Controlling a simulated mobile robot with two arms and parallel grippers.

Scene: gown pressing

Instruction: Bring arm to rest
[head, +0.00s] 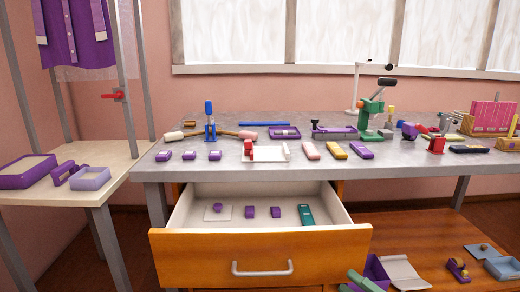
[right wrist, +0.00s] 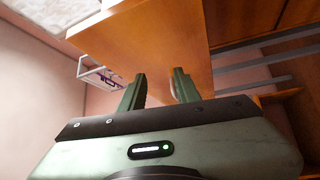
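My right gripper (head: 360,281) shows only in part at the bottom edge of the head view, right of the drawer front. In the right wrist view its two green fingers (right wrist: 158,90) stand apart with a gap between them. An orange wooden panel (right wrist: 170,45) lies beyond the fingertips. A small pale curved piece shows beside the right finger; I cannot tell what it is. My left gripper is not in view.
The open drawer (head: 190,262) holds purple pieces and a green block (head: 306,215). The grey worktop (head: 225,172) is crowded with tools, including a green press (head: 372,115). A side table (head: 120,158) stands left. An open purple box (head: 376,268) sits low right.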

